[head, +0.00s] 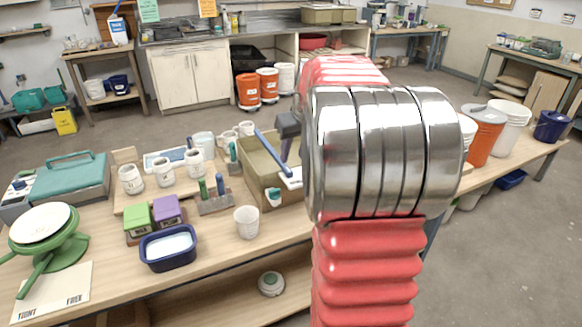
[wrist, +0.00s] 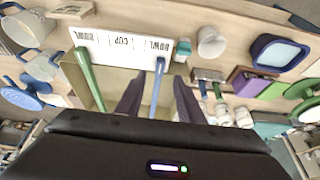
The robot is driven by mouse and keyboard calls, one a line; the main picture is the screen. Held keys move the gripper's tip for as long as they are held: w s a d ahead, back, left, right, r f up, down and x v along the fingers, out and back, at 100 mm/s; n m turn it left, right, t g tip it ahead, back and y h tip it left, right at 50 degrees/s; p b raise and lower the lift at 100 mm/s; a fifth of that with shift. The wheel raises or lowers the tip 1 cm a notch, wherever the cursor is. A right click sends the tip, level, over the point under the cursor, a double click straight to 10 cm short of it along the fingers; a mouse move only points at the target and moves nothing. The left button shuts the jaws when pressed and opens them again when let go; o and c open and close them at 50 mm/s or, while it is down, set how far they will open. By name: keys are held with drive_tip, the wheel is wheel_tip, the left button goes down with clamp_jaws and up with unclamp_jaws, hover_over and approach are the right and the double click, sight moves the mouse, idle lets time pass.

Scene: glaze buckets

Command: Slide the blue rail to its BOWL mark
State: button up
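The blue rail (head: 270,152) lies across the open tan bin (head: 252,170), tilted in the head view. In the wrist view the blue rail (wrist: 157,88) ends at a white strip (wrist: 115,50) with upside-down words BOWL, CUP, BOWL. Its end is by the right-hand BOWL word; I cannot tell if it lines up exactly. A green rail (wrist: 88,78) ends by the left-hand BOWL word. My gripper (wrist: 159,80) is open, with one dark finger on each side of the blue rail and gaps visible. In the head view my arm hides most of the gripper and the bin's right part.
A white cup (head: 246,222) stands in front of the bin. A stand with green and blue handles (head: 214,202), a navy tub (head: 168,248) and green and purple blocks (head: 152,214) stand to the left. Several white cups stand on a board behind them.

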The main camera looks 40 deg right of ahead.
sight(289, 170)
drive_tip(key=x, duration=0.7)
drive_tip(key=shift+w+f, duration=0.2)
drive_tip(key=shift+f, duration=0.1)
drive_tip(key=shift+c, duration=0.2)
drive_tip(key=shift+d, duration=0.1)
clamp_jaws()
